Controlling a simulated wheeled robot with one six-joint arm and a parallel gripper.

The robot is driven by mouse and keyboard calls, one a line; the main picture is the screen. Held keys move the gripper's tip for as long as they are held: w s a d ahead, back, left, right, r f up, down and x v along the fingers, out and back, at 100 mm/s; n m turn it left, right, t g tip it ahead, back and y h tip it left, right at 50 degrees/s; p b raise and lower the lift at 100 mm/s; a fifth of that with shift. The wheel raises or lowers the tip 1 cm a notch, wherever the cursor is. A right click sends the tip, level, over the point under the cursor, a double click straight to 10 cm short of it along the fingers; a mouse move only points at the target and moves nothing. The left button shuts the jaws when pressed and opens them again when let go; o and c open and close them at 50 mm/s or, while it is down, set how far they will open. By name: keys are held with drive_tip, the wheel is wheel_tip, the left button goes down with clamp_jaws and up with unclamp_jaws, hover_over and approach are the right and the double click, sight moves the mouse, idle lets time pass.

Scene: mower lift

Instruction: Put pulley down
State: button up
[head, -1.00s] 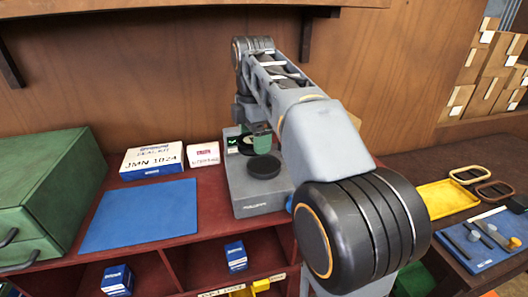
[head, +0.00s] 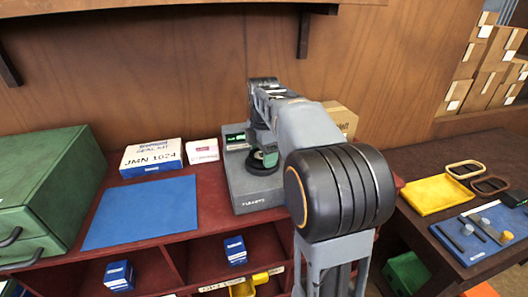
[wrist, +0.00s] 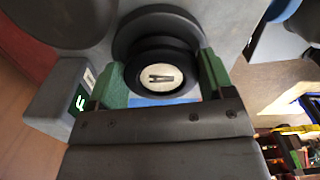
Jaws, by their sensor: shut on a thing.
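The pulley (wrist: 160,80) is a black round part with a cream disc marked "A". In the wrist view it sits between the green fingers of my gripper (wrist: 158,85), which is shut on it. Behind it is the round black pad (wrist: 155,27) of a grey device (head: 256,199). In the head view my gripper (head: 268,158) is low over the black pad (head: 260,168), and my arm hides most of the pulley. I cannot tell whether the pulley touches the pad. A small lit display (wrist: 81,102) on the device shows in the wrist view.
A blue mat (head: 140,212) lies clear on the red bench, beside a green drawer case (head: 45,190). A "JMN 1024" box (head: 151,157) and a small white box (head: 202,151) stand behind.

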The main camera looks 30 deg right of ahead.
drive_tip(key=shift+f, duration=0.1)
drive_tip(key=o, duration=1.2)
drive_tip(key=shift+c, duration=0.2)
wheel_tip(320, 180, up, 12)
drive_tip(key=s+a+f+m+t, duration=0.2)
drive_tip(key=s+a+f+m, duration=0.2)
drive_tip(key=s+f+m, duration=0.4)
drive_tip(key=s+a+f+m+t, duration=0.3)
drive_tip(key=s+a+f+m, duration=0.2)
drive_tip(key=s+f+m, duration=0.3)
drive_tip(key=shift+s+a+f+m+p, duration=0.25)
drive_tip(key=shift+f+m+p, duration=0.1)
drive_tip(key=shift+m, duration=0.75)
drive_tip(key=shift+w+f+b, duration=0.1)
drive_tip(key=shift+f+b, duration=0.2)
